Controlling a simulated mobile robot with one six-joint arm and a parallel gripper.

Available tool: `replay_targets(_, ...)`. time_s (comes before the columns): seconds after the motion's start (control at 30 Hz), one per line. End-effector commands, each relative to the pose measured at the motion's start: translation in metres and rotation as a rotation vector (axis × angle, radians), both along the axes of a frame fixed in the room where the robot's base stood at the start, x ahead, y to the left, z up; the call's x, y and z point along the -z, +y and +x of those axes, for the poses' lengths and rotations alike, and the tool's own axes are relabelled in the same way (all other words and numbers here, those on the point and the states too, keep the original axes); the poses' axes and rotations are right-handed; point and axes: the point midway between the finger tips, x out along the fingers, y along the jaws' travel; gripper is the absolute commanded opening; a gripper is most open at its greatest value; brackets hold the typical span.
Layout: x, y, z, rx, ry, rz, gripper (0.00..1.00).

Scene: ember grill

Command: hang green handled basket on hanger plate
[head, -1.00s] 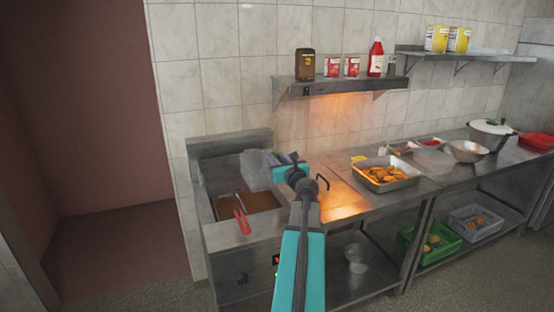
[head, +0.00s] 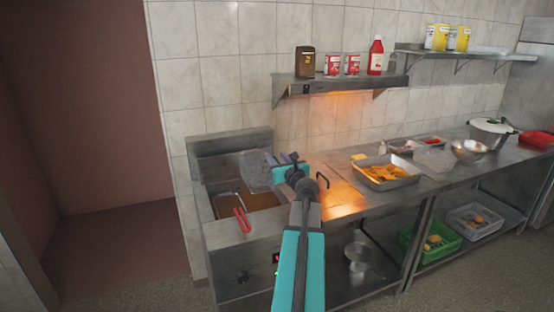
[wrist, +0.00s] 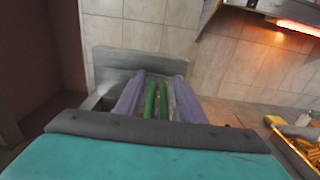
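The green handled basket shows as a mesh basket (head: 254,172) in the head view, held tilted above the fryer. Its green handle (wrist: 156,101) shows as two parallel bars in the wrist view. My gripper (head: 288,158) has its purple fingers on either side of the handle, shut on it; it also shows in the wrist view (wrist: 156,92). The steel hanger plate (head: 225,143) stands upright behind the fryer, and it is ahead of the fingers in the wrist view (wrist: 112,70). I cannot tell whether the basket touches the plate.
A red-handled basket (head: 240,212) sits in the fryer (head: 222,243), below the held basket. A steel shelf (head: 330,87) with cans and bottles is on the wall to the right. A tray of fried food (head: 388,184) stands on the counter.

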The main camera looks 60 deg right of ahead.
Motion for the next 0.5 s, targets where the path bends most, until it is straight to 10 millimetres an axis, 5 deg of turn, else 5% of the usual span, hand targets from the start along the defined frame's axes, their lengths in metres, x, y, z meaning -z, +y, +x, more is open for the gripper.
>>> replay_targets(0.5, 0.0010, 0.0023, -0.0026, 0.000, 0.002, 0.000, 0.49)
